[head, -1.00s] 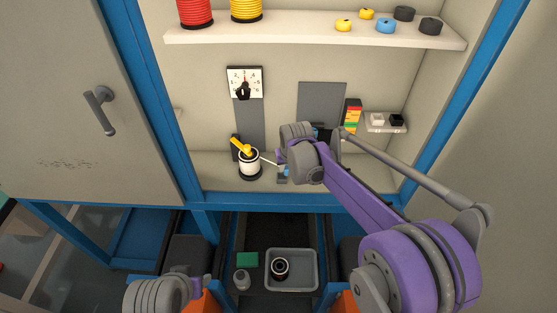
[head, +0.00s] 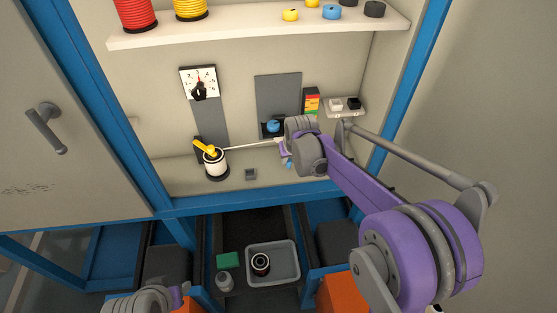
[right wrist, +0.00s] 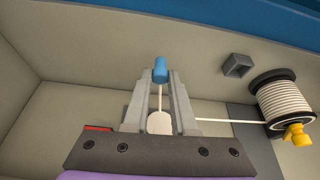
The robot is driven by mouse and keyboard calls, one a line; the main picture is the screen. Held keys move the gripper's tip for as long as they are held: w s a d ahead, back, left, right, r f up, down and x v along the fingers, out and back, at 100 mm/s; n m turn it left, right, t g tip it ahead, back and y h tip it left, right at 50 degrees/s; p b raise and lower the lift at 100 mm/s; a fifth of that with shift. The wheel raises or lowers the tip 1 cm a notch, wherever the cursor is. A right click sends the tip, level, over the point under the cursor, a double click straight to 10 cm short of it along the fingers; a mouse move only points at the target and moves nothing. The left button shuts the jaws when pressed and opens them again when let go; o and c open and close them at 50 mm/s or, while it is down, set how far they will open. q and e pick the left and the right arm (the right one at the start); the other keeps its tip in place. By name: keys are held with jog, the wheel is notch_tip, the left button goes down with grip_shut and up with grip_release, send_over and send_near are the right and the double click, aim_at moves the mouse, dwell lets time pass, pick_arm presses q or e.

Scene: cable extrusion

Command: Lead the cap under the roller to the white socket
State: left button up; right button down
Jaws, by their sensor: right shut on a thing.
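The blue cap (right wrist: 160,69) is between the fingertips of my right gripper (right wrist: 160,78), which is shut on it. In the head view the gripper (head: 287,158) is right of the spool, with the cap (head: 288,164) low at its tip. The white cable (head: 245,147) runs from the spool (head: 215,164) to the gripper. A blue roller (head: 273,125) on a dark mount sits just behind and left of my right wrist, partly hidden. The white socket (head: 336,104) is on a small side shelf at the right. Only part of my left wrist shows; its fingers are out of view.
A black socket (head: 353,103) is beside the white one. A small grey block (head: 251,174) stands on the cabinet floor, right of the spool. A dial (head: 199,83) is on the back panel. A grey tray (head: 288,262) is below the cabinet.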

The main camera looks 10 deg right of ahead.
jog(key=shift+s+d, duration=0.15)
jog(key=shift+d, duration=1.5)
jog(key=shift+s+d, duration=0.1)
jog(key=shift+d, duration=1.55)
